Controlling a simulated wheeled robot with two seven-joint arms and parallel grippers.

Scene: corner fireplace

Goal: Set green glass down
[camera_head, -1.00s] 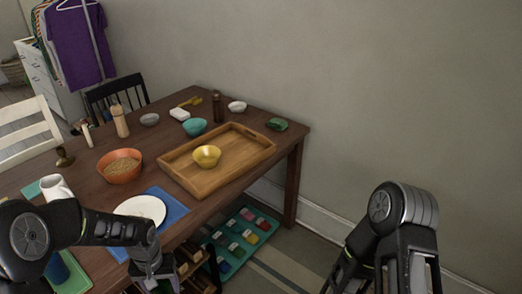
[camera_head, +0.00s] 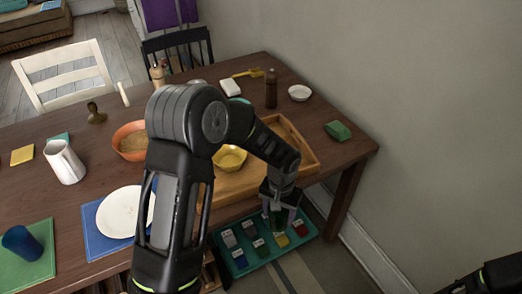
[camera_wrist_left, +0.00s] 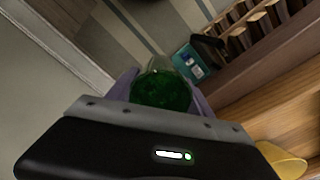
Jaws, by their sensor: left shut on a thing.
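My left gripper (camera_head: 279,208) is shut on the green glass (camera_head: 277,222), a dark green see-through glass. In the head view they hang just off the table's right front edge, beside the wooden tray (camera_head: 303,152) and above the teal floor tray. In the left wrist view the green glass (camera_wrist_left: 163,92) sits between the two fingers (camera_wrist_left: 163,98), with its open end not clearly seen. My left arm hides part of the wooden tray and table. Of my right arm only a dark part shows at the lower right; its gripper is out of view.
The table (camera_head: 350,152) bears a yellow bowl (camera_head: 230,157), a green item (camera_head: 338,130), a white bowl (camera_head: 299,93), a dark bottle (camera_head: 271,88), an orange bowl (camera_head: 131,141) and a white plate (camera_head: 122,211). A teal tray (camera_head: 238,268) lies below. The table's right corner has bare room.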

